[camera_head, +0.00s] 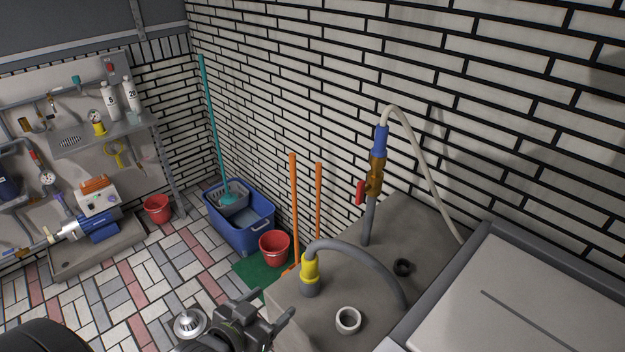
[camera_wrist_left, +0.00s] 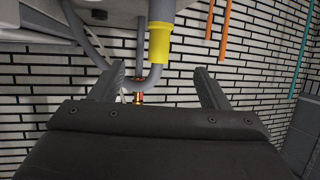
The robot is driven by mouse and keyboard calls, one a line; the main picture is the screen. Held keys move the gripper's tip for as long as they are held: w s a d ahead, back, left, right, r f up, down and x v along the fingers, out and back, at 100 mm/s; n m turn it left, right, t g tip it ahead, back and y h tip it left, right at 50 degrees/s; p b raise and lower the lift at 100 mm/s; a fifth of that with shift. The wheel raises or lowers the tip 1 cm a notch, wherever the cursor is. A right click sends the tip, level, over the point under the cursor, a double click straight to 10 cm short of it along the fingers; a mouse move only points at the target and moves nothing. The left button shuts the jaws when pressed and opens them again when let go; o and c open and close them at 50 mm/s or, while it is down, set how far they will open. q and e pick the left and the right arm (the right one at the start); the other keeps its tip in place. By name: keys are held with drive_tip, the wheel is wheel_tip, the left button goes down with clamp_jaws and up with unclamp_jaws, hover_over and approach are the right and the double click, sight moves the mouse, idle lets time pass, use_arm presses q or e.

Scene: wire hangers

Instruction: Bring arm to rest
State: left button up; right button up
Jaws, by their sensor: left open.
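My left gripper (camera_head: 266,304) shows at the bottom of the head view, in front of the concrete block. Its two fingers are apart with nothing between them. In the left wrist view its fingers (camera_wrist_left: 157,72) also stand apart, with a grey hose and a brass fitting seen in the background through the gap. The gripper appears clear of the yellow hose collar (camera_head: 310,267), which also shows in the left wrist view (camera_wrist_left: 159,42). My right gripper is in neither view. No wire hangers can be seen.
The concrete block (camera_head: 290,305) bears a grey pipe with a brass valve (camera_head: 376,175) and a white ring (camera_head: 348,320). A red bucket (camera_head: 274,248), a blue tub (camera_head: 250,235) and orange poles (camera_head: 294,205) stand by the brick wall. Tiled floor (camera_head: 150,285) lies open at left.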

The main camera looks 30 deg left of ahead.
use_arm(q)
drive_tip(key=s+a+f+g+y, duration=0.1)
drive_tip(key=s+f+g, duration=0.15)
drive_tip(key=f, duration=0.75)
drive_tip(key=s+a+f+n+g, duration=0.1)
drive_tip(key=s+a+f+g, duration=0.15)
drive_tip(key=f, duration=0.75)
drive_tip(key=s+a+f+g+y, duration=0.1)
drive_tip(key=s+f, duration=0.2)
drive_tip(key=f, duration=0.7)
drive_tip(key=s+f+g, duration=0.3)
drive_tip(key=s+f, duration=0.5)
drive_tip(key=s, duration=0.2)
drive_tip(key=s+d+f+g, duration=0.1)
drive_tip(key=s+f+g, duration=0.2)
drive_tip(key=s+f, duration=0.4)
drive_tip(key=s, duration=0.4)
drive_tip(key=shift+s+f, duration=0.3)
drive_tip(key=shift+f, duration=0.05)
drive_tip(key=shift+d, duration=0.1)
drive_tip(key=shift+d, duration=0.1)
